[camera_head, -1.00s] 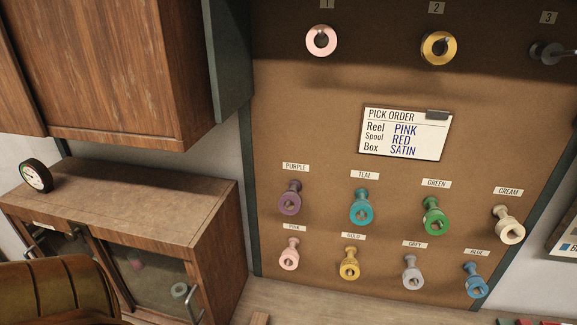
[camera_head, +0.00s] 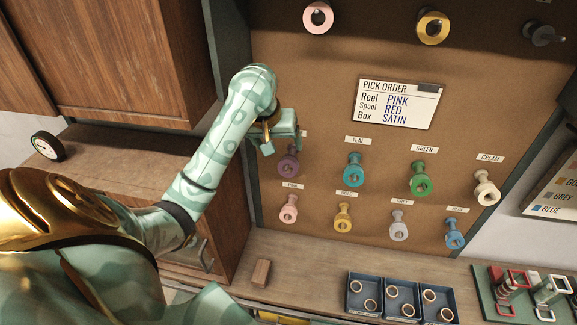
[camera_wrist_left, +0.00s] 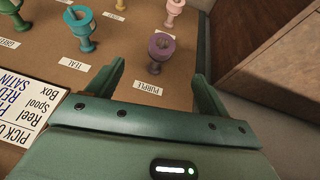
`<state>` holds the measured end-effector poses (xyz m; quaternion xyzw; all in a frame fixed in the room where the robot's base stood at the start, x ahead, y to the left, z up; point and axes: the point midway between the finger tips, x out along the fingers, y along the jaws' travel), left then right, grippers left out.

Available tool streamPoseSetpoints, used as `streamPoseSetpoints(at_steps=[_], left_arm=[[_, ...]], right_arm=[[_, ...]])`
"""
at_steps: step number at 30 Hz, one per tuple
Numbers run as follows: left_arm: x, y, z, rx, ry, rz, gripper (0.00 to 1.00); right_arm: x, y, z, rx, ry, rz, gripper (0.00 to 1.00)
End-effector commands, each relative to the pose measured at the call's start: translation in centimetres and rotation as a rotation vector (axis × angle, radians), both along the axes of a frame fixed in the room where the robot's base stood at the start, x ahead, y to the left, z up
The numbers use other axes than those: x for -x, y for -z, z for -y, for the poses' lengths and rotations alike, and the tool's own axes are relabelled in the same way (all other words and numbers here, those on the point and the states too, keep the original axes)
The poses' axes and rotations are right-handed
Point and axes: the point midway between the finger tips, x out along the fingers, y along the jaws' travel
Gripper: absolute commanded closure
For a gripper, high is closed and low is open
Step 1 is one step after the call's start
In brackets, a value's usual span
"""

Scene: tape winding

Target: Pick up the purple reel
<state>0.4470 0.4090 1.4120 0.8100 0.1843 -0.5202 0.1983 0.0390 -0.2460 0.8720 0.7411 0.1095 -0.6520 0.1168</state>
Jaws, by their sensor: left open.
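The purple reel (camera_head: 288,162) hangs on a peg of the brown board, at the left end of the upper row. My left gripper (camera_head: 274,140) is just above it in the head view and hides its label there. In the left wrist view the purple reel (camera_wrist_left: 161,45) lies beyond the fingertips, between their lines, with the PURPLE label (camera_wrist_left: 147,88) nearer. The left gripper (camera_wrist_left: 158,75) is open and empty, its two fingers apart. The right gripper is not in view.
The teal reel (camera_head: 354,168) hangs right of the purple one and the pink reel (camera_head: 288,208) below it. A wooden cabinet (camera_head: 115,165) stands to the left. Blue trays (camera_head: 363,295) with rings and a small wooden block (camera_head: 261,273) are on the bench.

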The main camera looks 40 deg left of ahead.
Motion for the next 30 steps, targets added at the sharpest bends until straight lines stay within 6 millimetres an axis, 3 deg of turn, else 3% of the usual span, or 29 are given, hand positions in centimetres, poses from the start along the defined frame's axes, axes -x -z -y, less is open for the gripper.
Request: streamPoseSetpoints(at_steps=[10, 25, 30], left_arm=[[-3.1, 7.5, -0.7, -0.002, 0.001, -0.004, 0.21], [-5.9, 12.8, -2.3, -0.002, 0.002, -0.003, 0.21], [-6.2, 13.6, -2.4, -0.002, 0.003, -0.001, 0.21]], right_arm=[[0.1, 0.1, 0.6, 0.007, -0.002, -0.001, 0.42], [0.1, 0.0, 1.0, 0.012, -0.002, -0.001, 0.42], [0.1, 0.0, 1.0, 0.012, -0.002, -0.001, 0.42]])
